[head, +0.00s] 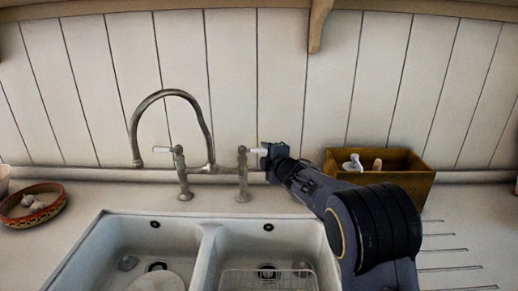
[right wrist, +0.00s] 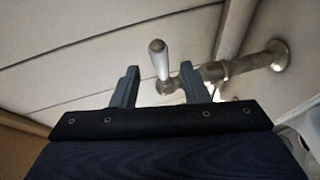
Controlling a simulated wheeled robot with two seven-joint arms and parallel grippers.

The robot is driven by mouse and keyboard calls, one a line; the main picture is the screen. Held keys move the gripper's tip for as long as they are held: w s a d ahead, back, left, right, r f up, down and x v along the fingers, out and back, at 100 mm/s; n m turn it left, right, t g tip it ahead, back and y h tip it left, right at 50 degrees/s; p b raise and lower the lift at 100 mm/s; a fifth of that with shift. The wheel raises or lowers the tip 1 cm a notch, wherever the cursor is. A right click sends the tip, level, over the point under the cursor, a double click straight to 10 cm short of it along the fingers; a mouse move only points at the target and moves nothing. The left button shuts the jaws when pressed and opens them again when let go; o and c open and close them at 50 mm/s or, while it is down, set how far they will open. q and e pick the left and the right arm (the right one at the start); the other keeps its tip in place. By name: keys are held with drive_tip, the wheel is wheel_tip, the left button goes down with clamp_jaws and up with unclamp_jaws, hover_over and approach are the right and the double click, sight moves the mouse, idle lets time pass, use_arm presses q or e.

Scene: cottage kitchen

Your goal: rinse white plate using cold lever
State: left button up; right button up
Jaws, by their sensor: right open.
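A white plate (head: 157,281) lies in the left basin, cut off by the bottom edge of the head view. A two-lever bridge tap (head: 211,168) stands behind the basins, its spout (head: 137,150) curving over to the left. It has a left white lever (head: 161,149) and a right white lever (head: 258,150); no hot or cold marking is legible. My right gripper (head: 267,155) is at the right lever. In the right wrist view the open fingers (right wrist: 158,76) stand either side of that lever's white handle (right wrist: 159,58); contact is unclear. My left gripper is out of view.
The right basin (head: 280,236) holds a wire rack (head: 267,281). A wooden box (head: 410,177) with small items stands behind my right arm. A patterned bowl (head: 20,217) sits on the left counter. The plank wall is close behind the tap.

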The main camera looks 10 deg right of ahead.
sight(262, 152)
drive_tip(key=shift+p+x, duration=0.7)
drive_tip(key=shift+x, duration=1.65)
drive_tip(key=shift+d, duration=0.15)
drive_tip(key=shift+c, duration=0.3)
clamp_jaws()
